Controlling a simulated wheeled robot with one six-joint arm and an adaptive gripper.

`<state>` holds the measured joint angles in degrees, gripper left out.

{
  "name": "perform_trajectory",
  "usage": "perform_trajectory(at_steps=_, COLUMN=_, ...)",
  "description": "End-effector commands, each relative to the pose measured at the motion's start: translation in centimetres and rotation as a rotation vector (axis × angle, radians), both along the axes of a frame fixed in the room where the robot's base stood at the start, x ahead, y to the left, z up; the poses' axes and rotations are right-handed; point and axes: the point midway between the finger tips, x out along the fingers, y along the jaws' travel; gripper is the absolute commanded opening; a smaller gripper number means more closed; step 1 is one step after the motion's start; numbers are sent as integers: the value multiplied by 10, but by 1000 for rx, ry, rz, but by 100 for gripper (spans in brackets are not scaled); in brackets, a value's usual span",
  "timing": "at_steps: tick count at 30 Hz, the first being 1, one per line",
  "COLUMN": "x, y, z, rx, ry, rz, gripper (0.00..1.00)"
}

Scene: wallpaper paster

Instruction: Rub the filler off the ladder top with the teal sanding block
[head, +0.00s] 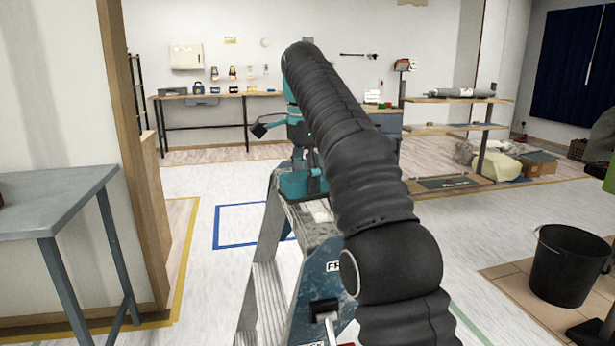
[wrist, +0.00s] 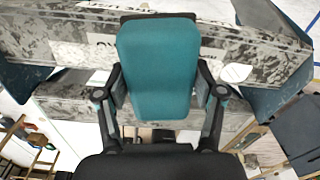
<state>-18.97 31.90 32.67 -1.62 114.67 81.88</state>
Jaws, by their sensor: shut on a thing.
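The teal sanding block (wrist: 157,68) is held between the two fingers of my gripper (wrist: 159,86) in the wrist view. In the head view the block (head: 294,186) is at the far end of the ladder top (head: 313,226), with my gripper (head: 304,168) above it. It looks on or very close to the surface; I cannot tell if it touches. The ladder top (wrist: 265,48) is grey and smeared in the wrist view.
A grey table (head: 50,205) stands at the left beside a wooden-edged wall. A black bucket (head: 567,266) stands at the right. A workbench (head: 225,95) and a wooden shelf (head: 455,130) are at the back. The floor left of the ladder is clear. My arm covers much of the ladder's right side.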

Motion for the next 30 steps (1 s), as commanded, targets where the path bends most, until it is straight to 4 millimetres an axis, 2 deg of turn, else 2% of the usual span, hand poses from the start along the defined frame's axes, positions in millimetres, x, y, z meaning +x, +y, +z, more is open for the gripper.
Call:
perform_trajectory(at_steps=5, x=12, y=3, z=4, rx=-1, ry=3, rz=0, gripper=32)
perform_trajectory(at_steps=13, x=33, y=9, z=-1, rx=0, ry=1, rz=-1, gripper=32)
perform_trajectory(at_steps=30, x=34, y=9, z=-2, rx=-1, ry=2, rz=-1, gripper=32)
